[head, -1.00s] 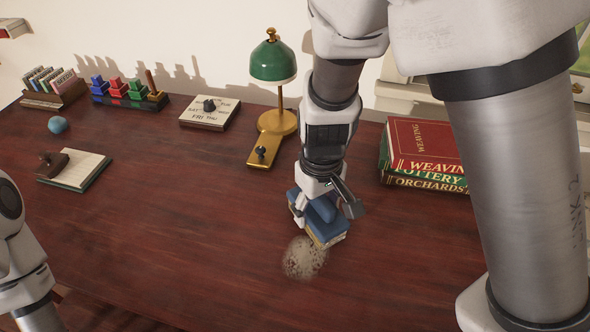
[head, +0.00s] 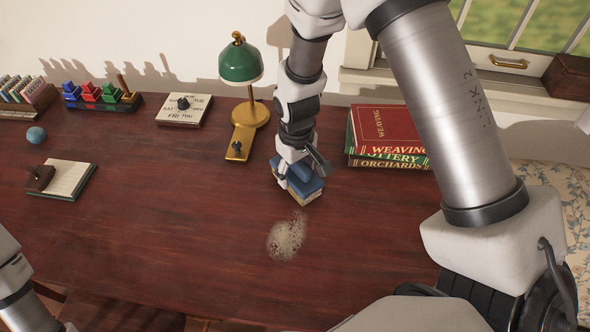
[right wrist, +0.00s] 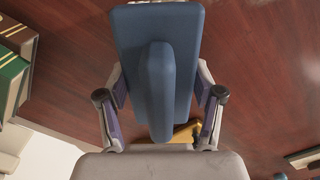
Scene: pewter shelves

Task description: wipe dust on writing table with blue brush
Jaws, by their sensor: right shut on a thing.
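A pale dust patch (head: 287,236) lies on the dark red-brown writing table (head: 180,240). The blue brush (head: 309,188) is a blue block with a raised blue grip and a pale yellowish underside. My right gripper (head: 291,176) is shut on the brush's grip; the right wrist view shows the brush (right wrist: 157,85) between both fingers (right wrist: 160,100). The brush is beyond the dust, on its wall side, with a bare strip of wood between them. Whether its bristles touch the table I cannot tell. Part of my left arm shows at lower left; its gripper is out of view.
A green lamp (head: 240,62) with a brass base stands behind the brush. Stacked books (head: 388,138) stand to its right. A calendar block (head: 184,110), an open notebook (head: 70,180), a blue ball (head: 36,135) and a colored stamp rack (head: 103,98) are farther left. The table's middle left is clear.

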